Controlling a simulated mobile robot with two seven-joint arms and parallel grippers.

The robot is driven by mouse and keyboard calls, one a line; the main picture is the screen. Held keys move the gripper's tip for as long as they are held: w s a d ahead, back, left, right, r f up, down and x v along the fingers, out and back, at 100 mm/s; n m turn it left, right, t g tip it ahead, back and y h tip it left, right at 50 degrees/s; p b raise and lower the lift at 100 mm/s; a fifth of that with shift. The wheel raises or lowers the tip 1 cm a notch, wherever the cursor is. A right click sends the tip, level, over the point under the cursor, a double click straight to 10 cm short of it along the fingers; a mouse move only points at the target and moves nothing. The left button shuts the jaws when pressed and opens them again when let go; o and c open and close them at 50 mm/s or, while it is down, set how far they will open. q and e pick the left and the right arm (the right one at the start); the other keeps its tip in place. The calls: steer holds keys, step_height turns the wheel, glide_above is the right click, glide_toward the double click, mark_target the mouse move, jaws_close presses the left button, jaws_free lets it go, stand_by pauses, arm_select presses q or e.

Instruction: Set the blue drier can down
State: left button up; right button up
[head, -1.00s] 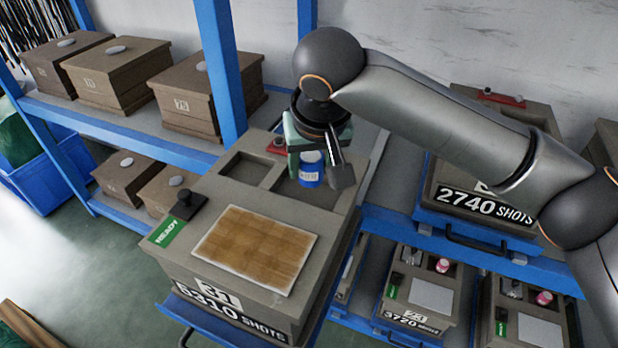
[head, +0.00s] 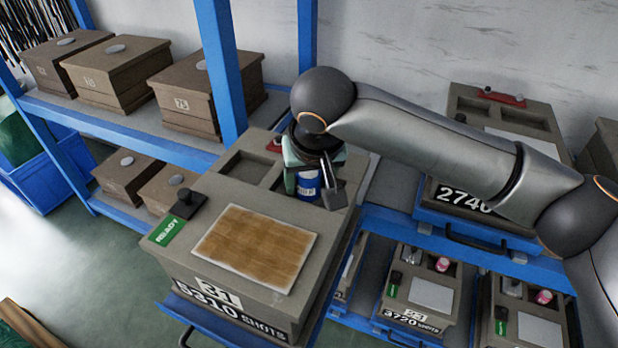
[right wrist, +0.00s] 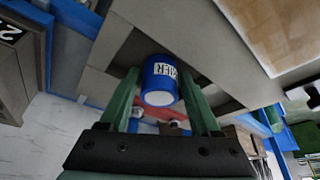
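The blue drier can (head: 308,186) has a white label and sits between the fingers of my right gripper (head: 312,170). It is at the right-hand recess in the top of the grey-brown box marked 31 (head: 213,185). In the right wrist view the can (right wrist: 160,82) lies between the two green fingers (right wrist: 160,92), its pale round end towards the camera. The right gripper is shut on it. I cannot tell whether the can's far end touches the recess floor. My left gripper is not in view.
A second recess (head: 246,165) beside it looks empty. A brown panel (head: 256,248), a black-handled block (head: 184,203) and a green READY tag (head: 167,231) lie on the box top. A blue rack post (head: 221,70) stands behind. Boxes (head: 425,295) fill the lower right shelf.

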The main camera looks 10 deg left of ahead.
steer(key=shift+r, duration=0.1)
steer(key=v, duration=1.2)
steer(key=shift+s, duration=0.1)
